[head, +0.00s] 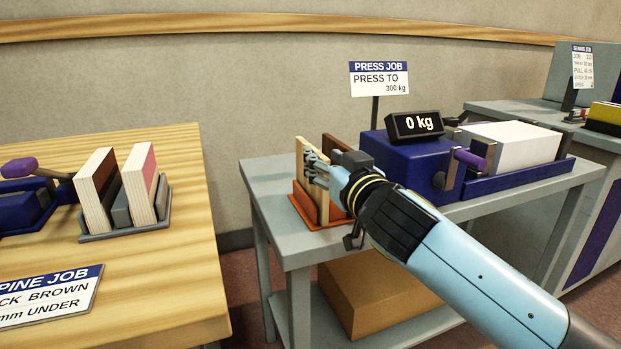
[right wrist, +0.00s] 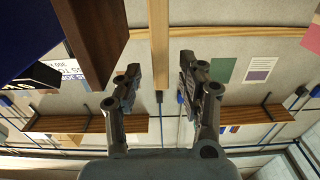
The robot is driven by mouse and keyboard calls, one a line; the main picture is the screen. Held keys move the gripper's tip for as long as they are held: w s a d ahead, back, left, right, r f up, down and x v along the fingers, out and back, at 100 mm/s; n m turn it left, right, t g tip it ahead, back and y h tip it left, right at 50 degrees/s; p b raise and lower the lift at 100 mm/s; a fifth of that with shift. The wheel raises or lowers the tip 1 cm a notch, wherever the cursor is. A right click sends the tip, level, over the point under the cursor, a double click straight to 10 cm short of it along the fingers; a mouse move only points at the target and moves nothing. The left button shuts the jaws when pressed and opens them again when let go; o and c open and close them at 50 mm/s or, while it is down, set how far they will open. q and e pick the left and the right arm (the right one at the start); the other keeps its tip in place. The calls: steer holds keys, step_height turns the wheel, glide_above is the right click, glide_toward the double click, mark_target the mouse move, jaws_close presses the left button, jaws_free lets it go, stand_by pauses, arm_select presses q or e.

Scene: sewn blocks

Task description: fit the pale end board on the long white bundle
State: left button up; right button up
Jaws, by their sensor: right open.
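The pale end board (head: 299,158) stands upright in an orange-brown rack (head: 310,214) on the grey table, beside a darker brown board (head: 336,146). My right gripper (head: 312,170) is open at the pale board. In the right wrist view the pale board (right wrist: 158,42) shows edge-on between the spread fingers (right wrist: 160,72), with a gap on each side; the dark board (right wrist: 98,38) is to the left. The long white bundle (head: 512,146) lies in the blue press at the right, clear of my gripper. My left gripper is out of view.
The press (head: 415,163) has a "0 kg" display (head: 414,125) and a purple-handled crank (head: 470,160). A press sign (head: 379,79) stands behind. A wooden table (head: 150,250) at left holds more blocks in a grey rack (head: 125,232). A cardboard box (head: 365,297) sits on the lower shelf.

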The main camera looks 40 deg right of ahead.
mark_target(313, 148)
steer(key=x, duration=0.5)
steer(key=shift+w+f, duration=0.2)
steer(key=shift+w, duration=0.2)
steer(key=shift+c, duration=0.5)
jaws_close()
